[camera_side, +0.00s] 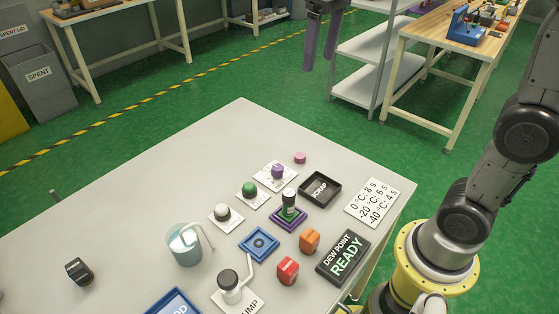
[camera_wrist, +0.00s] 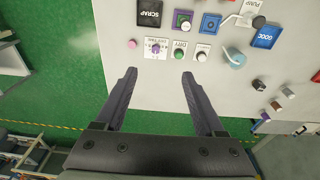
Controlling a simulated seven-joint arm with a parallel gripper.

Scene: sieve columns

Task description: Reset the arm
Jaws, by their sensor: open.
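My gripper (camera_side: 319,64) hangs high at the top of the side view, beyond the far edge of the grey table (camera_side: 130,200). Its two dark fingers are apart with nothing between them. In the wrist view my gripper (camera_wrist: 159,75) is also open and empty, its fingers pointing toward the table objects. It touches nothing.
On the table are a black SCRAP tray (camera_side: 320,189), a blue square tray (camera_side: 259,244), a DEW POINT READY sign (camera_side: 343,256), orange (camera_side: 309,241) and red (camera_side: 288,270) blocks, a pale blue cup (camera_side: 184,245) and a pump (camera_side: 231,287). The table's left part is mostly clear.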

